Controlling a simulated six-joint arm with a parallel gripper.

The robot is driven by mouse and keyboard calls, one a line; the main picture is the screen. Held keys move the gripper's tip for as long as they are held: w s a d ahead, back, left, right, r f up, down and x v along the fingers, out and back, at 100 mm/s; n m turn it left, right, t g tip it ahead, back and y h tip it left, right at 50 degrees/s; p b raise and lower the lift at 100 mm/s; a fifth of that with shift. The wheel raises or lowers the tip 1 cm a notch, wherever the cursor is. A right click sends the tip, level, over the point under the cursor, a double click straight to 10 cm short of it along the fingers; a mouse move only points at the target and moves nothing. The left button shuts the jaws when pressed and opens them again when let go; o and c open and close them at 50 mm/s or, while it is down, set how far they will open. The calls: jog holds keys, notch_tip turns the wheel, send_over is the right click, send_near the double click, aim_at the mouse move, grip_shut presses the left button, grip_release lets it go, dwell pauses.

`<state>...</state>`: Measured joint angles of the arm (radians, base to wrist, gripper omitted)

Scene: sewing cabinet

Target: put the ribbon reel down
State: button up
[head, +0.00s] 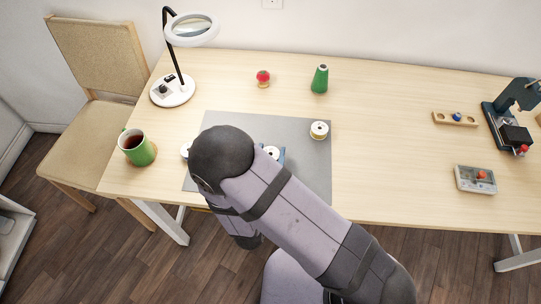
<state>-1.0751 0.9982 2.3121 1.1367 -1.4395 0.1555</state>
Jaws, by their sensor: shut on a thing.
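A small white reel with a gold-coloured band (319,130) stands on the right part of the grey mat (228,117). Another white reel-like piece (271,152) shows beside my arm, next to a dark blue thing (281,157) that is mostly hidden. A third white piece (185,150) peeks out at the mat's left edge, partly covered by my arm. I cannot tell which of these is the ribbon reel. My arm covers the middle of the mat, and my gripper is hidden behind it.
A magnifier lamp (172,91) and a green mug (138,149) stand at left. A red-topped pincushion (263,78) and green cone (320,79) stand behind the mat. A wooden holder (455,118), grey tray (475,180) and press (510,120) are at right. The table between is clear.

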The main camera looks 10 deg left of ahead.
jog(key=shift+f, duration=0.6)
jog(key=shift+f, duration=0.1)
jog(key=shift+f, duration=0.1)
jog(key=o, duration=1)
jog(key=shift+s+r, duration=0.1)
jog(key=shift+r, duration=0.1)
jog(key=b+v, duration=0.1)
jog(key=v, duration=0.9)
jog(key=shift+o, duration=0.5)
jog(key=shift+v, duration=0.95)
